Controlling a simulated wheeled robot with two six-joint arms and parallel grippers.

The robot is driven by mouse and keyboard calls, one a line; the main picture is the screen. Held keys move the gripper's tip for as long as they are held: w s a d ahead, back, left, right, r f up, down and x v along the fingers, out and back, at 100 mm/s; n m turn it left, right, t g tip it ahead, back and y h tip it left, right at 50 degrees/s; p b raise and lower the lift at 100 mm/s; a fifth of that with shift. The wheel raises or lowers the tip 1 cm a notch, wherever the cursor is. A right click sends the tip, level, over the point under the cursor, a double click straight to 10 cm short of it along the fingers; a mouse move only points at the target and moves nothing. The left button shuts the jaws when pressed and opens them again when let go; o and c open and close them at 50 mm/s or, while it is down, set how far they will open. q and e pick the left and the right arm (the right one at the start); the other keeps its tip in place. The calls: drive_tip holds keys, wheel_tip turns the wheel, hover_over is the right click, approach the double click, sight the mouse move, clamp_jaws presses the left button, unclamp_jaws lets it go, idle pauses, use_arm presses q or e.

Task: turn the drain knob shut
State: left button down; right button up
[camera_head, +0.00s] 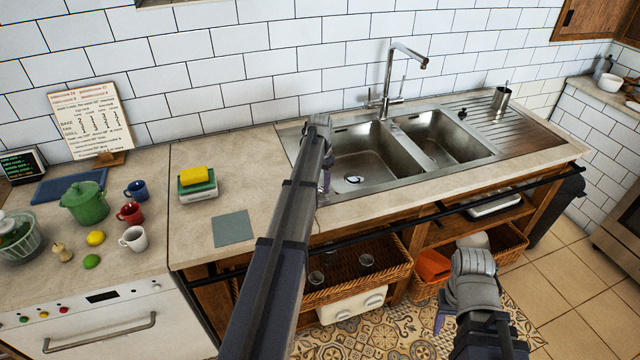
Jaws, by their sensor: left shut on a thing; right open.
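The steel double sink (440,165) is set in the counter, with a round drain (354,179) in its left basin. A small black knob (462,113) stands at the back right of the right basin; I cannot tell if it is the drain knob. My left arm reaches up to the sink's left end. A purple fingertip of my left gripper (326,182) shows at the left basin's edge. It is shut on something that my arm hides. My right gripper (444,318) is low in front of the cabinet, open and mostly hidden behind its wrist.
A sponge stack (197,182), a green pot (84,202) and mugs (131,213) are on the left counter. A black rail (480,207) runs along the front.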

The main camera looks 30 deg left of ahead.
sight(320, 186)
use_arm(q)
drive_tip(key=n, duration=0.5)
drive_tip(key=shift+n, duration=0.3)
drive_tip(key=n, duration=0.4)
drive_tip(key=shift+n, duration=0.6)
drive_tip(key=shift+c, duration=1.6)
unclamp_jaws()
drive_tip(key=shift+r, duration=0.1)
wheel_tip(320, 186, up, 8)
drive_tip(key=p, duration=0.8)
